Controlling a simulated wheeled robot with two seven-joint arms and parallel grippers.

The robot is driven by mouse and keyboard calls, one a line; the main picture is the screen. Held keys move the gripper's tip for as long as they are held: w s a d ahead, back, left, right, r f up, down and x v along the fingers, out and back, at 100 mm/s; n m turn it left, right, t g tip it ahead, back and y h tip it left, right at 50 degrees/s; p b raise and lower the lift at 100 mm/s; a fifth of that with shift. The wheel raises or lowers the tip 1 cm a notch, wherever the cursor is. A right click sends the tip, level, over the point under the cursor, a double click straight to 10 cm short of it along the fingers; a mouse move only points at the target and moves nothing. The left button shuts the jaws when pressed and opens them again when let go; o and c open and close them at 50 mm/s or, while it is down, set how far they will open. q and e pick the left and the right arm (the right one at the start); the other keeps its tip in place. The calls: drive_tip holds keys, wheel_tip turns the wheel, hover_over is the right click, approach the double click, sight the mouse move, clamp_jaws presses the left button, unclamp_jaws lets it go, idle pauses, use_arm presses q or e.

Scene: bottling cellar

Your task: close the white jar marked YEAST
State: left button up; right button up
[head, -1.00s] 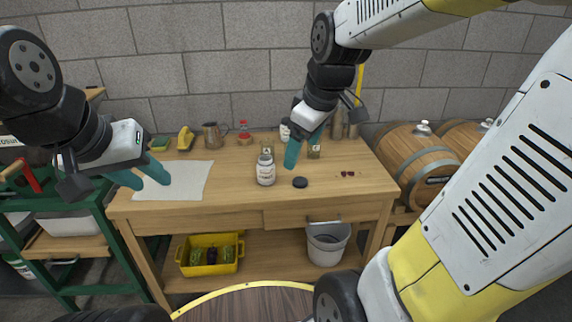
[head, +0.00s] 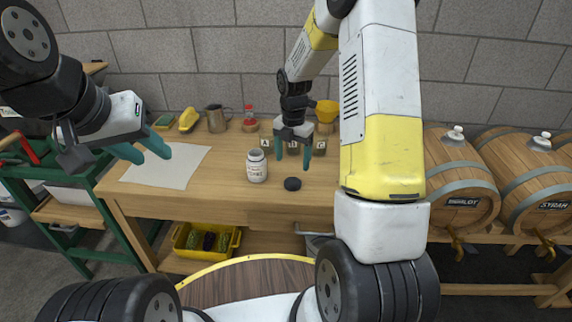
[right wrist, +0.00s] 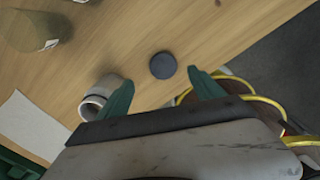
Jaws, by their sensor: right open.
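The white jar (head: 257,166) stands upright on the wooden table, with dark lettering too small to read. Its mouth looks open, and the jar also shows in the right wrist view (right wrist: 96,101). A dark round lid (head: 292,184) lies flat on the table just right of the jar; it also shows in the right wrist view (right wrist: 163,65). My right gripper (head: 293,160) is open and empty, pointing down above the lid, with its fingertips apart (right wrist: 160,84). My left gripper (head: 151,151) is open and empty over the table's left side, far from the jar.
A white sheet (head: 172,168) lies at the table's left. A metal jug (head: 216,118), a yellow object (head: 188,120), a red-topped bottle (head: 249,119) and small labelled jars (head: 319,145) stand along the back. Barrels (head: 458,180) stand right of the table. The table around the lid is clear.

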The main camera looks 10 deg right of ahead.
sight(292, 182)
drive_tip(key=shift+f, duration=0.1)
drive_tip(key=shift+f, duration=1.3)
drive_tip(key=shift+f, duration=0.1)
drive_tip(key=f, duration=0.3)
drive_tip(key=s+f, duration=0.1)
drive_tip(key=f, duration=0.1)
drive_tip(key=c, duration=1.4)
